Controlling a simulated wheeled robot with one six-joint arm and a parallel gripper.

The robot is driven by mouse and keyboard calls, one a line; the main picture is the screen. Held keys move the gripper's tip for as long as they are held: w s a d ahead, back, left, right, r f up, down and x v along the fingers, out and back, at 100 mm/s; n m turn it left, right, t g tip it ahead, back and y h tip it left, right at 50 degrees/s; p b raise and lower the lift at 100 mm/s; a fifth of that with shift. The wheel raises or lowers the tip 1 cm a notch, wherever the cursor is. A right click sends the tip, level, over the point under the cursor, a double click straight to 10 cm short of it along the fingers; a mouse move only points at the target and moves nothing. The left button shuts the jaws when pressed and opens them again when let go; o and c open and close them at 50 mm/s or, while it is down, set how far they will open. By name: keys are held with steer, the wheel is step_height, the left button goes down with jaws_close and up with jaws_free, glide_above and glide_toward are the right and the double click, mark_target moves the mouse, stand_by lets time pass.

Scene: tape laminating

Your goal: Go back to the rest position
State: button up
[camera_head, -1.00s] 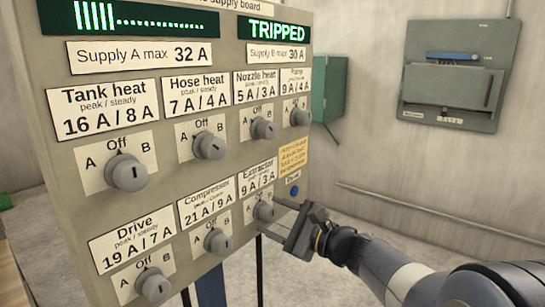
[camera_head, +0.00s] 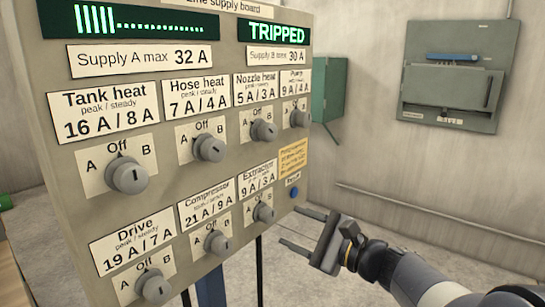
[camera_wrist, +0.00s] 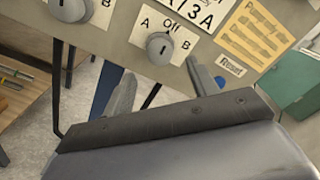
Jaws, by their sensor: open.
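My gripper (camera_head: 304,230) is open and empty, beside the lower right edge of the supply board (camera_head: 225,165). Its two fingers point toward the board with a gap between them, and it stands apart from the Extractor knob (camera_head: 263,212). In the wrist view the open fingers (camera_wrist: 160,88) show below the Extractor knob (camera_wrist: 160,47), with nothing between them. The Supply A display (camera_head: 130,20) has several lit bars. The Supply B display (camera_head: 275,33) reads TRIPPED. A blue button (camera_head: 294,192) sits at the board's lower right.
Several other knobs, such as Tank heat (camera_head: 126,175) and Drive (camera_head: 153,286), fill the board. A green box (camera_head: 328,88) and a grey-green wall cabinet (camera_head: 455,75) are on the back wall. The floor right of the board looks clear.

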mark_target(273, 216)
steer(key=x, duration=0.6)
steer(key=shift+a, duration=0.25)
steer(key=shift+w+r+p, duration=0.2)
steer(key=shift+p, duration=0.3)
steer(key=m+p, duration=0.4)
steer(key=p, duration=0.2)
steer(key=shift+s, duration=0.1)
steer(key=m+p, duration=0.4)
steer(key=p, duration=0.3)
steer(key=shift+m+p, duration=0.35)
steer(key=shift+m, duration=0.05)
steer(key=b+v, duration=0.1)
steer(key=v, duration=0.9)
steer(key=shift+s+d+f, duration=0.25)
steer(key=shift+s+d, duration=0.05)
